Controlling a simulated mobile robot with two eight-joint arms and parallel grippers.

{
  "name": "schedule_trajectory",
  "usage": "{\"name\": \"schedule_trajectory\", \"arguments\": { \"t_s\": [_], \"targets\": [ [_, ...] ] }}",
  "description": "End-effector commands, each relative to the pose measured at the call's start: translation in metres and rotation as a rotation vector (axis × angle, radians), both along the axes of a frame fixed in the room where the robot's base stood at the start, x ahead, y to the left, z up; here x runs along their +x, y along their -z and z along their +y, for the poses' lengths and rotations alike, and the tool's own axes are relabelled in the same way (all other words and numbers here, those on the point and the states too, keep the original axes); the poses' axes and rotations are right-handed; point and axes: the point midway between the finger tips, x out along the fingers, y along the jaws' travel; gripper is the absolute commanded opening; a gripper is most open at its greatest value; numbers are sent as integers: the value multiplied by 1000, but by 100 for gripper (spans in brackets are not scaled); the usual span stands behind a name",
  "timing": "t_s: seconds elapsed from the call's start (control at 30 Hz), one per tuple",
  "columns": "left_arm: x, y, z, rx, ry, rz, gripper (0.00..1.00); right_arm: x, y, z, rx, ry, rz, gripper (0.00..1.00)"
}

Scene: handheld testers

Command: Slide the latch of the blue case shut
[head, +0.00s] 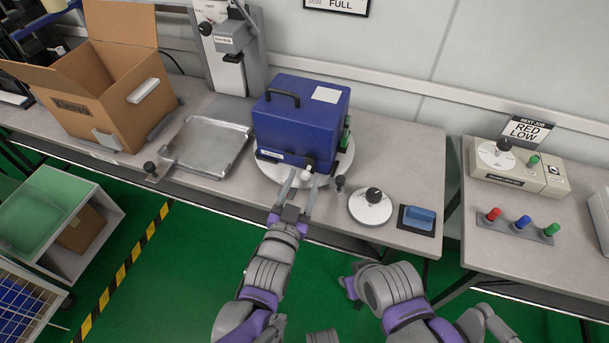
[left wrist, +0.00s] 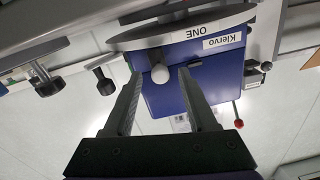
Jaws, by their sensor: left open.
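The blue case (head: 300,120) stands closed on a round pale turntable (head: 343,160), with a dark handle and a white label on top. A small white knob (head: 307,174), which looks like the latch knob, sits low on its front face. My left gripper (head: 301,178) is open at that front. In the left wrist view, which shows the case (left wrist: 215,75) upside down, the white knob (left wrist: 160,73) lies between the two fingertips (left wrist: 158,76), with gaps visible on both sides. Labels reading Klervo and ONE sit beside it. My right arm shows, but its fingers are hidden.
A metal tray (head: 207,146) and an open cardboard box (head: 112,95) are left of the case. Dark knobs (head: 340,182) stand near the bench edge. A round dial (head: 371,206) and a blue block (head: 418,218) lie right. A grey stand (head: 228,60) rises behind.

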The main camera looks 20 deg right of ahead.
Motion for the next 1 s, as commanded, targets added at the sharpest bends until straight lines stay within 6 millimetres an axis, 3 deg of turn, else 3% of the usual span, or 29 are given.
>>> {"name": "schedule_trajectory", "arguments": {
  "t_s": [0.2,0.53,0.83,1.0],
  "targets": [
    [18,0,-11,1,0,1,57,0,2,0,0,0,1,35],
    [21,0,-13,1,0,0,56,0,2,0,0,0,1,35],
    [21,0,-12,1,0,1,2,0,2,0,0,0,1,35],
    [21,0,-12,1,0,1,0,0,2,0,0,0,1,35]
  ]
}}
